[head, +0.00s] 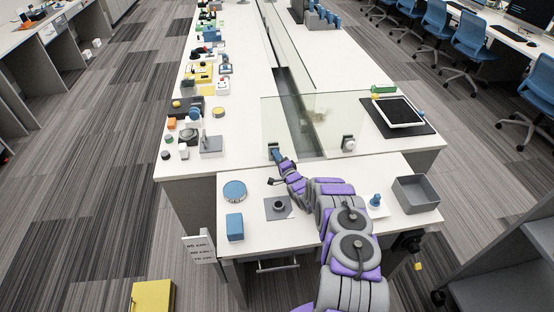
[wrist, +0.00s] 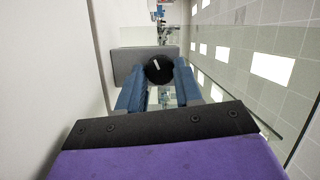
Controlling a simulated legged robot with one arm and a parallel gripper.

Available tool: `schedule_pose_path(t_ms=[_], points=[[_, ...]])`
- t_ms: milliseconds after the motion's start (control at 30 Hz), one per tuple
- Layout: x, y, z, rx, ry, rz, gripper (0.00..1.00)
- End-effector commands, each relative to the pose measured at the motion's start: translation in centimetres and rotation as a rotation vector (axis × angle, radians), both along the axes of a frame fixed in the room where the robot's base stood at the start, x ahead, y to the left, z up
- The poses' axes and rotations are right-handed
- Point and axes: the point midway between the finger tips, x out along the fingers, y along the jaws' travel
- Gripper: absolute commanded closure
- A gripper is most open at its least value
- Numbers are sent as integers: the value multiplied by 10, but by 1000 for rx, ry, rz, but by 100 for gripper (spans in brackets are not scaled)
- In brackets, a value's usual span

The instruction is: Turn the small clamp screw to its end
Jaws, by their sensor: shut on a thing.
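The small clamp screw is a round black knob (wrist: 160,67) with a white line on its face. It sits at a grey clamp block (wrist: 127,66) in the wrist view. My gripper (wrist: 160,80) has its two blue fingers on either side of the knob, shut on it. In the head view my gripper (head: 275,152) reaches the lower left of an upright glass panel (head: 310,115). There my fingers and arm hide the knob. The white line is slightly tilted.
A second clamp with a pale knob (head: 348,144) holds the panel to the right. The front table (head: 330,235) carries a blue-topped round tin (head: 234,190), a blue box (head: 235,227), a dark round part (head: 279,205) and an open grey bin (head: 415,194).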

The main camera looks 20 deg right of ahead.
Motion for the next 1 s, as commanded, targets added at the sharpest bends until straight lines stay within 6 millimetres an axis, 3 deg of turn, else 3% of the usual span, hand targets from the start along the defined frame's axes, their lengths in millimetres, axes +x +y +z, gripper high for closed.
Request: schedule_pose_path(t_ms=[300, 800, 833, 1000], points=[[-1, -2, -5, 101, -19, -6, 96], [-1, -2, -5, 116, -23, -6, 96], [-2, -2, -5, 116, -22, -6, 63], [-2, -2, -4, 115, -26, -4, 47]])
